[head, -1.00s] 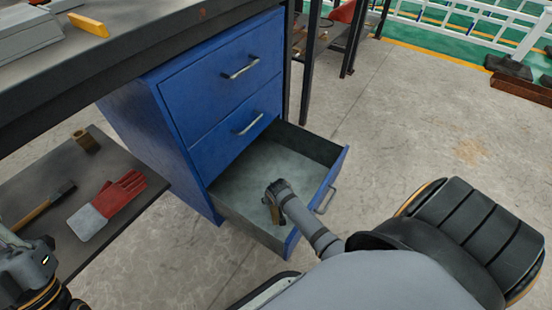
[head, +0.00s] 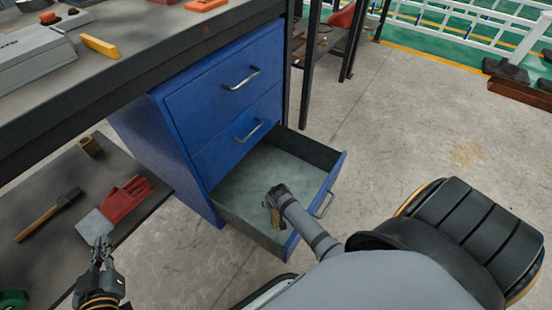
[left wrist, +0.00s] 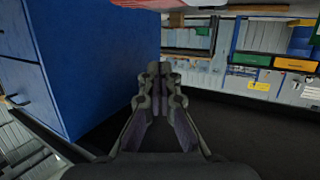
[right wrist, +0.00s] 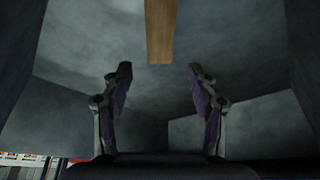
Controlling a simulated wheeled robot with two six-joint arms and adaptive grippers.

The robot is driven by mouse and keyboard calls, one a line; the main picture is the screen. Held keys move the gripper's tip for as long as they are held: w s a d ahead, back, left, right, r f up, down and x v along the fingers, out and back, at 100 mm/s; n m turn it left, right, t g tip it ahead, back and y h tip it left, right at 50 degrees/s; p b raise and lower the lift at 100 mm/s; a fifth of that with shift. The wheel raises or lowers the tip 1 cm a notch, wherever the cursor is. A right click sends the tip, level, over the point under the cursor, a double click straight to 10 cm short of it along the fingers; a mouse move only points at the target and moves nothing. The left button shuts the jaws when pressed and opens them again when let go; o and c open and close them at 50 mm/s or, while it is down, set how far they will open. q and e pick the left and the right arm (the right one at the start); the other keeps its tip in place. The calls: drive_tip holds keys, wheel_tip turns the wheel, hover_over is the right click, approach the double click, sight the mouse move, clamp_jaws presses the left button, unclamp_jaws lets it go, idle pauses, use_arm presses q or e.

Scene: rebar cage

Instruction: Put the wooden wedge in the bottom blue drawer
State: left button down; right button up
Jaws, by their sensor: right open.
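The bottom blue drawer (head: 233,228) is pulled open below two shut drawers of the blue cabinet (head: 165,130). The wooden wedge (right wrist: 160,30) shows in the right wrist view as a brown bar inside the drawer, just beyond the fingertips. My right gripper (right wrist: 157,85) is open with nothing between its fingers; in the head view it reaches down into the drawer, where its own arm partly hides the wedge. My left gripper (head: 101,243) is shut and empty near the lower shelf, left of the cabinet; its fingers also show in the left wrist view (left wrist: 159,72).
The lower shelf (head: 135,220) holds a hammer (head: 48,215), red gloves (head: 124,199) and a small brown cylinder (head: 89,146). The workbench top (head: 130,60) overhangs the cabinet's left side. The floor (head: 410,120) right of the drawer is clear.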

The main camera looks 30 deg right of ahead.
drive_tip(key=shift+s+a+r+p, duration=0.1)
drive_tip(key=shift+r+p, duration=0.3)
use_arm(q)
drive_tip(key=s+d+f+g+p, duration=0.1)
drive_tip(key=s+f+g, duration=0.7)
drive_tip(key=s+f, duration=0.4)
use_arm(e)
drive_tip(key=s+a+r+n+y+p, duration=0.1)
drive_tip(key=s+r, duration=0.4)
drive_tip(key=s+a+r+n+p, duration=0.1)
drive_tip(key=s+a+r+n, duration=0.1)
drive_tip(key=s+r, duration=0.3)
drive_tip(key=s+a+r+n+g+y+p, duration=0.1)
drive_tip(key=s+a+r+n+p, duration=0.1)
drive_tip(key=s+r, duration=0.4)
drive_tip(key=shift+s+a+y, duration=0.15)
drive_tip(key=shift+a+y, duration=0.1)
drive_tip(key=shift+y, duration=0.05)
use_arm(q)
drive_tip(key=s+g, duration=0.2)
drive_tip(key=s+a+g, duration=0.1)
drive_tip(key=s+g, duration=0.1)
drive_tip(key=shift+f, duration=0.25)
